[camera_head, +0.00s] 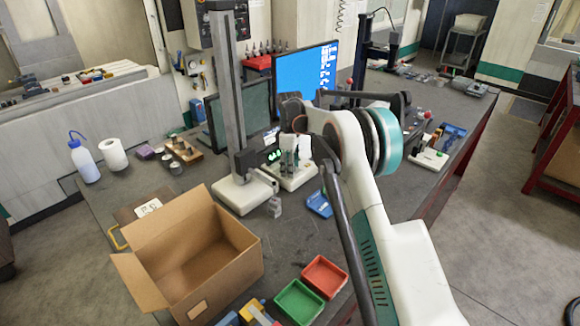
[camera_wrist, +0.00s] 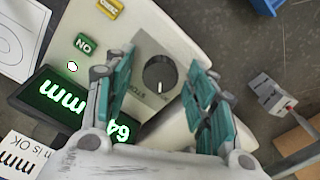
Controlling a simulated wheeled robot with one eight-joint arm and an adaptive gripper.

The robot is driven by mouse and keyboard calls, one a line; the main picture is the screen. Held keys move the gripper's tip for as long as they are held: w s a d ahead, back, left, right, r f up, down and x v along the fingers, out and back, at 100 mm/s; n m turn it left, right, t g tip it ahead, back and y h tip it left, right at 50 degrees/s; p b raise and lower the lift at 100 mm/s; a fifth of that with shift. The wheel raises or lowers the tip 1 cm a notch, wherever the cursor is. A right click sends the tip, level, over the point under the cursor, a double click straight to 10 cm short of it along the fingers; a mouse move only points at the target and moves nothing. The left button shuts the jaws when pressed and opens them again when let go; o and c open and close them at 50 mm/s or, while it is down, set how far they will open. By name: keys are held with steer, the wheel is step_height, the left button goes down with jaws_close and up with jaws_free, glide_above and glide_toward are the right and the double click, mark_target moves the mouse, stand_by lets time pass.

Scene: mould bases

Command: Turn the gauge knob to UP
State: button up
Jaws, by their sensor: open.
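The gauge knob (camera_wrist: 159,73) is a dark round dial on a pale housing in the wrist view. Its white pointer mark faces the bottom of that picture. The gauge display (camera_wrist: 62,98) shows green characters, partly covered by the left finger. In the head view, the display (camera_head: 272,156) glows green beside the grey column (camera_head: 229,90); the knob is hidden there.
A green button (camera_wrist: 86,45) and a yellow button (camera_wrist: 110,7) sit near the knob. A small grey metal block (camera_wrist: 268,91) lies right of the fingers. An open cardboard box (camera_head: 190,255), a green bin (camera_head: 299,302) and a red bin (camera_head: 325,276) stand in front.

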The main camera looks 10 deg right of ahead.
steer(key=c, duration=1.1)
